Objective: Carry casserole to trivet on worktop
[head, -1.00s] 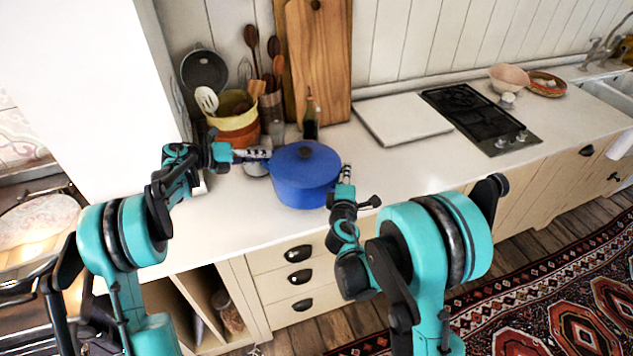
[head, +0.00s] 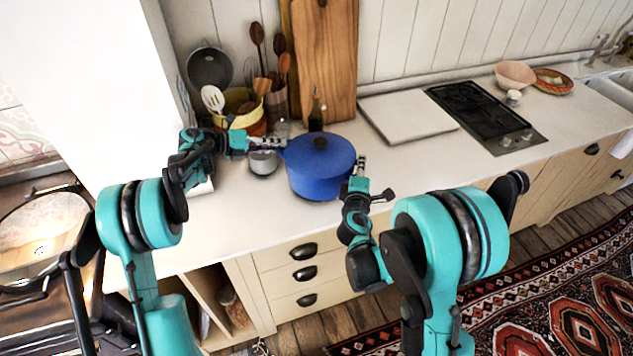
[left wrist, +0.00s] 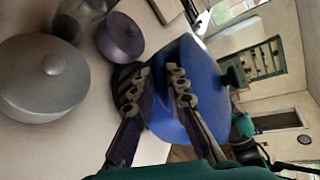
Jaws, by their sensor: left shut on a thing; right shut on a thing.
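The casserole (head: 312,178) is a blue pot with a blue lid and dark knob, upright over the worktop (head: 240,215) near its front edge. In the left wrist view its blue side (left wrist: 180,100) fills the middle. My left gripper (head: 280,147) is shut on its left handle; the fingers (left wrist: 155,90) show against the pot in the left wrist view. My right gripper (head: 358,172) is shut on its right side, where the handle is mostly hidden. I cannot tell whether the base clears the worktop. I cannot make out a trivet.
A small grey pot (head: 263,163) stands left of the casserole. Behind are a bottle (head: 316,112), a yellow utensil crock (head: 235,102) and wooden boards (head: 325,65). A pale slab (head: 408,117) and a black hob (head: 487,117) lie to the right. Worktop right of the casserole is clear.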

